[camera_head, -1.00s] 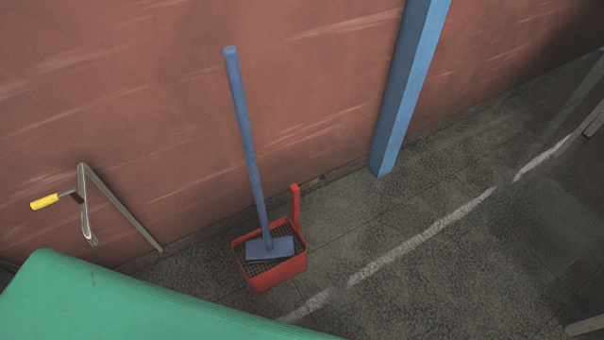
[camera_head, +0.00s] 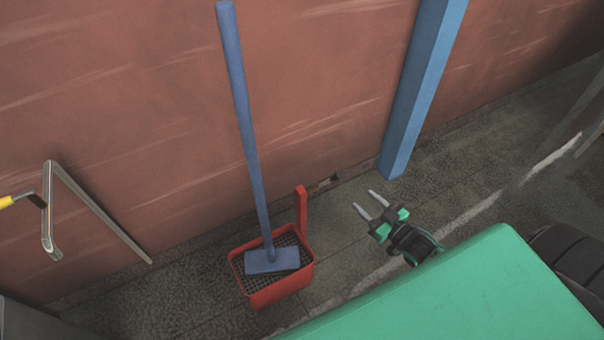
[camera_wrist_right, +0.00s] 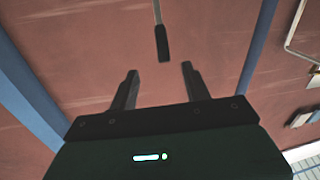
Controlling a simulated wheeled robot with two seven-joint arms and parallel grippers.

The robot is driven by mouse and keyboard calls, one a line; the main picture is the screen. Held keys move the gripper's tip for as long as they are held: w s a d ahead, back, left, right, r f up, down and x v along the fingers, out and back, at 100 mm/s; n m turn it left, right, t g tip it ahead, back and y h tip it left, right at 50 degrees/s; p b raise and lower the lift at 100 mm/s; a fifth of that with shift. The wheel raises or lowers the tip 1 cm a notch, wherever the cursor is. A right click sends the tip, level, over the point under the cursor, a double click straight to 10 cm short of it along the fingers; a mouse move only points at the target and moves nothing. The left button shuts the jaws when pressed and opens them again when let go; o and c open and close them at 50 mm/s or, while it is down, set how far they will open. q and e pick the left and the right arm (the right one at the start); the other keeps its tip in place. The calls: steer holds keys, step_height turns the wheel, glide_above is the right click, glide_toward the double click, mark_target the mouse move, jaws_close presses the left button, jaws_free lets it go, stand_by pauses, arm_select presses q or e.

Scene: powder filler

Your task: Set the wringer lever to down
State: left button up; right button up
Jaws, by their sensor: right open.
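A red mop wringer bucket (camera_head: 281,293) stands on the floor by the wall, with a red upright post (camera_head: 301,212) at its back right. A small dark bar (camera_head: 327,183) shows beside the post's top; it is too small to tell clearly. In the right wrist view a thin rod with a black grip (camera_wrist_right: 162,45) lies beyond and between my fingertips, apparently the wringer lever. My right gripper (camera_head: 366,201) is open and empty, right of the post and apart from it, fingers pointing up-left. It also shows in the right wrist view (camera_wrist_right: 159,68). My left gripper is not in view.
A blue mop (camera_head: 250,130) stands in the bucket, its handle rising left of the post. A blue pillar (camera_head: 421,90) is at the wall behind my right gripper.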

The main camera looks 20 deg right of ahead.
mark_target(336, 175)
steer(key=x, duration=0.9)
steer(key=r+x, duration=0.1)
steer(key=x, duration=0.3)
steer(key=shift+w+a+b, duration=0.15)
steer(key=shift+a+b, duration=0.1)
steer(key=shift+b, duration=0.1)
steer(key=shift+w+a, duration=0.1)
steer(key=shift+w, duration=0.35)
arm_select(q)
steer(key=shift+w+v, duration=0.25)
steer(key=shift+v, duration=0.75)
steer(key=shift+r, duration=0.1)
arm_select(e)
jaws_close()
